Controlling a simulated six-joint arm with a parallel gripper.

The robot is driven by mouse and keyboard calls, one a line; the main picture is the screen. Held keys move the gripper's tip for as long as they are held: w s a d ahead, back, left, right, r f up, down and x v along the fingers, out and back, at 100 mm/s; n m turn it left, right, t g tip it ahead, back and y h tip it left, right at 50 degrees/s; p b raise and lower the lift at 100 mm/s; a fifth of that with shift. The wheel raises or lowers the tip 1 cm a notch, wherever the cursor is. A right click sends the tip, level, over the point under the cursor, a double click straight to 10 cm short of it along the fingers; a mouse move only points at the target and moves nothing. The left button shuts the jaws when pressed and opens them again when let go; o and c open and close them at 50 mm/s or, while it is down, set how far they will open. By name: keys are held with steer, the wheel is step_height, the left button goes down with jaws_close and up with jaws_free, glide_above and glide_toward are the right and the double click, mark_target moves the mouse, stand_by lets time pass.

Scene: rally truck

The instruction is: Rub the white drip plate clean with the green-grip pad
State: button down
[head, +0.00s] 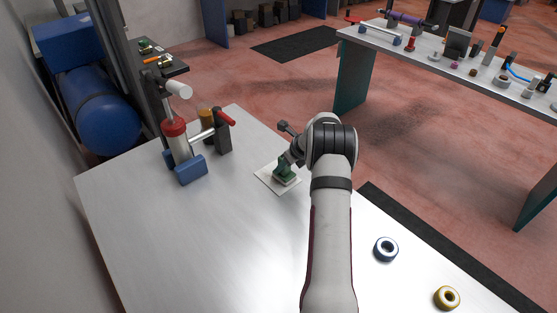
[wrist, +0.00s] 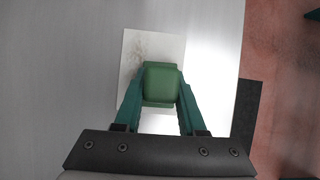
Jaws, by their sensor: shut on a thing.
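The white drip plate (head: 265,176) lies flat on the bench near its far right edge, left of my arm. In the wrist view the plate (wrist: 135,75) shows a brownish smudge (wrist: 138,52) on its upper left part. The green-grip pad (wrist: 160,84) is between my fingers, and it also shows in the head view (head: 285,176) over the plate's right part. My gripper (wrist: 160,92) is shut on its green grip. The pad's underside is hidden, and I cannot tell for sure whether it touches the plate.
A red-and-grey press-like device with a blue base (head: 190,169) stands left of the plate. A blue ring (head: 386,249) and a yellow ring (head: 447,297) lie right of my arm. The bench (head: 170,250) is clear at the front left.

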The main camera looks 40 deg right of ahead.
steer(key=shift+s+r, duration=0.1)
steer(key=shift+s, duration=0.2)
steer(key=shift+w, duration=4.05)
steer(key=shift+r, duration=2.95)
step_height(320, 180, up, 3)
